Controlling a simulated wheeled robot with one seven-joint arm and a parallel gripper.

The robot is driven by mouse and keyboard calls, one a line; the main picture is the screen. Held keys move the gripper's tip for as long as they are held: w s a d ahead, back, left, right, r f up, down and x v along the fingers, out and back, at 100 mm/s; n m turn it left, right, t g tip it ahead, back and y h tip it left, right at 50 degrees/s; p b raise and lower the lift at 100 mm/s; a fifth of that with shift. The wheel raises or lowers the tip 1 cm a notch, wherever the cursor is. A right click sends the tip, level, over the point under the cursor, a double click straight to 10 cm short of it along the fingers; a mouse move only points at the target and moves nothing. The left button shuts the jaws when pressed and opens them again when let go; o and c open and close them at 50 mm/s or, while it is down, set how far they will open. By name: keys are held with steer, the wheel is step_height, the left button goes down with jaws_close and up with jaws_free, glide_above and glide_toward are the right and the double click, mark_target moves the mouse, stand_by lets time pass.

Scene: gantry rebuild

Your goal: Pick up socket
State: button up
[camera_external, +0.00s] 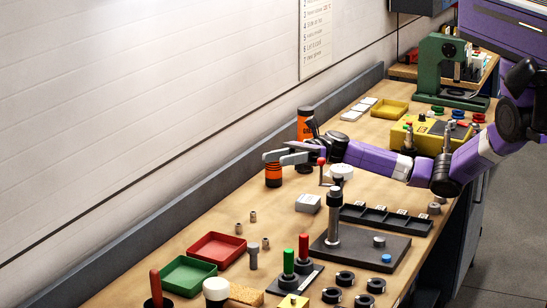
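My gripper (274,158) reaches in from the right, over the bench's wall side. Its two grey fingers point left and show a gap between their tips. They are at the top of a short orange and black cylinder (273,175); I cannot tell whether they touch it. No part is clearly marked as the socket. Small metal cylinders that could be sockets stand on the bare wood, one (253,217) and another (238,229), nearer the camera than my gripper. A taller grey metal piece (253,258) stands beside the red tray.
A red tray (217,237) and a green tray (172,284) lie at the front left. A black plate (385,252) with a tall post (334,225) and a black rack (385,222) stand at the right. An orange bottle (305,115) is by the wall behind my gripper.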

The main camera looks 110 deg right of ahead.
mark_target(264, 242)
steer(key=f+n+g, duration=0.1)
steer(key=f+g, duration=0.1)
steer(key=f, duration=0.3)
steer(key=f+n+g+h, duration=0.1)
steer(key=f+g, duration=0.1)
steer(key=f, duration=0.3)
steer(key=s+f+g+b, duration=0.1)
steer(key=f+g, duration=0.1)
steer(key=f, duration=0.3)
steer(key=shift+a+n+g, duration=0.3)
steer(key=shift+n, duration=0.1)
steer(key=shift+w+a+f, duration=0.15)
steer(key=shift+a+f, duration=0.05)
steer(key=shift+f, duration=0.05)
steer(key=shift+h, duration=0.3)
steer(key=shift+p+x, duration=1)
steer(key=shift+x, duration=2.6)
steer(key=shift+w+r, duration=0.1)
steer(key=shift+r, duration=0.05)
jaws_close()
